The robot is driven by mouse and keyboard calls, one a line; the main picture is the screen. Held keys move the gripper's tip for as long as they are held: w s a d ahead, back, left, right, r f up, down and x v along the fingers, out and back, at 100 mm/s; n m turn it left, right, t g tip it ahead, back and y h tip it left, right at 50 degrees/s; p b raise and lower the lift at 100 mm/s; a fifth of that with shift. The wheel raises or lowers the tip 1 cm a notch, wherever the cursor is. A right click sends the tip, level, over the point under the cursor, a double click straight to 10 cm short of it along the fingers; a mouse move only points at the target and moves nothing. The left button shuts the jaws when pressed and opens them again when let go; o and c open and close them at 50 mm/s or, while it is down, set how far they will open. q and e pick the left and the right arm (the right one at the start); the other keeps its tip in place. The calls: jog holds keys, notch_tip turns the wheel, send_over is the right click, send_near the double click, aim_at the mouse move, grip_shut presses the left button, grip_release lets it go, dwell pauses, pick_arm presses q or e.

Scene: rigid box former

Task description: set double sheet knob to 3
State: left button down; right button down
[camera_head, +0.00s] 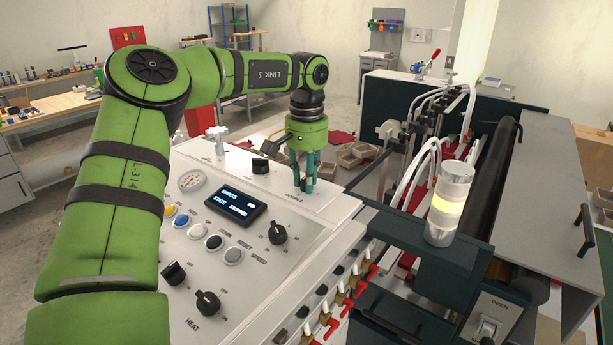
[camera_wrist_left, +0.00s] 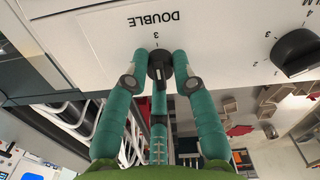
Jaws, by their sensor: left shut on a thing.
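The double sheet knob (camera_wrist_left: 159,66) is a small black dial on the white panel, seen in the wrist view below the printed word DOUBLE (camera_wrist_left: 155,20) and the digit 3 (camera_wrist_left: 156,36). My left gripper (camera_wrist_left: 159,64) has its teal fingers shut around the knob, with fingertips on both its sides. In the head view the left gripper (camera_head: 303,186) points down onto the back right part of the panel, and its fingers hide most of the knob. I cannot tell which mark the knob points to. My right gripper is in neither view.
The control panel (camera_head: 318,207) also bears a round gauge (camera_head: 192,180), a lit display (camera_head: 235,206), several buttons and other black knobs, one (camera_head: 260,165) left of the gripper. A signal lamp (camera_head: 449,203) stands to the right.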

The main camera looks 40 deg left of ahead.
pick_arm(q)
jog(key=c, duration=1)
grip_release()
jog(key=shift+s+f, duration=0.1)
jog(key=shift+f, duration=0.1)
jog(key=shift+r, duration=0.15)
jog(key=shift+r, duration=0.25)
notch_tip(320, 180, up, 11)
jog(key=shift+r, duration=0.2)
